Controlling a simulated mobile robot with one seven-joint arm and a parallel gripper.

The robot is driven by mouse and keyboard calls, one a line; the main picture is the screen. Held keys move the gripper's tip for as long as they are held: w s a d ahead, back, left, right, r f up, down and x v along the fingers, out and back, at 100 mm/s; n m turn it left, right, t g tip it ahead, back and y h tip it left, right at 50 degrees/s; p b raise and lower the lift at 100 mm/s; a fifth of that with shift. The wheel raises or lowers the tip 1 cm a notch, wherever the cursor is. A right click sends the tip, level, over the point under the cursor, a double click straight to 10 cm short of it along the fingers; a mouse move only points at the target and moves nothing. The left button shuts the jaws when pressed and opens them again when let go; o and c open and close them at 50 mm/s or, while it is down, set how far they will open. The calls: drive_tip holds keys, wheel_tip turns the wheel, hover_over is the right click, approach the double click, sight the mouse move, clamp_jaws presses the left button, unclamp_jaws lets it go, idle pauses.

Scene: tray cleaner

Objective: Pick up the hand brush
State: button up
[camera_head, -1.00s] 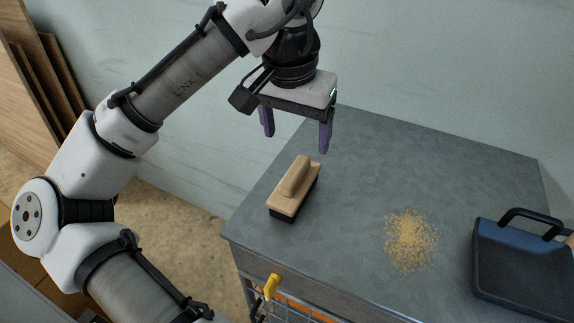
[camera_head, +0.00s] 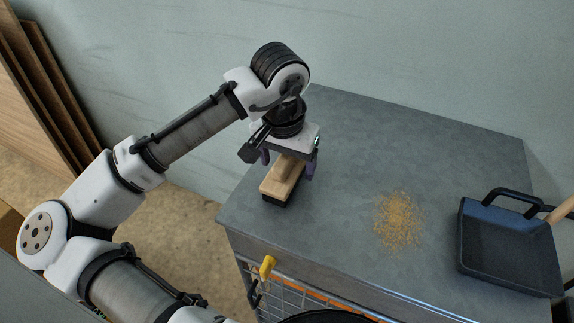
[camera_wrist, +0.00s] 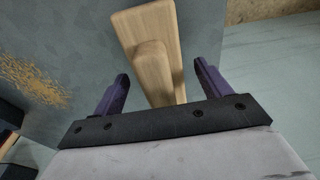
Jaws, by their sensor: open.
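The hand brush (camera_head: 281,184) has a pale wooden body with a raised grip and dark bristles underneath. It lies on the grey table top near the left edge, and its far end is partly hidden by my gripper in the head view. My gripper (camera_head: 288,165) is open, with its purple fingers pointing down on either side of the brush's raised grip. In the wrist view the wooden brush (camera_wrist: 148,40) extends between and beyond the two fingers (camera_wrist: 158,88), with a gap on each side.
A patch of tan crumbs (camera_head: 398,222) lies on the grey table (camera_head: 350,135) right of the brush. A dark blue dustpan or tray (camera_head: 505,250) with a handle stands at the right. A yellow-handled item (camera_head: 267,267) hangs at the table's front. A wall stands behind.

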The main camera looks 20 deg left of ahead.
drive_tip(key=shift+w+f, duration=0.1)
drive_tip(key=shift+f, duration=0.75)
drive_tip(key=shift+c, duration=0.5)
drive_tip(key=c, duration=1.1)
drive_tip(key=shift+o, duration=0.2)
drive_tip(key=shift+r, duration=0.15)
wheel_tip(320, 180, up, 20)
drive_tip(key=b, duration=0.1)
drive_tip(key=shift+b, duration=0.3)
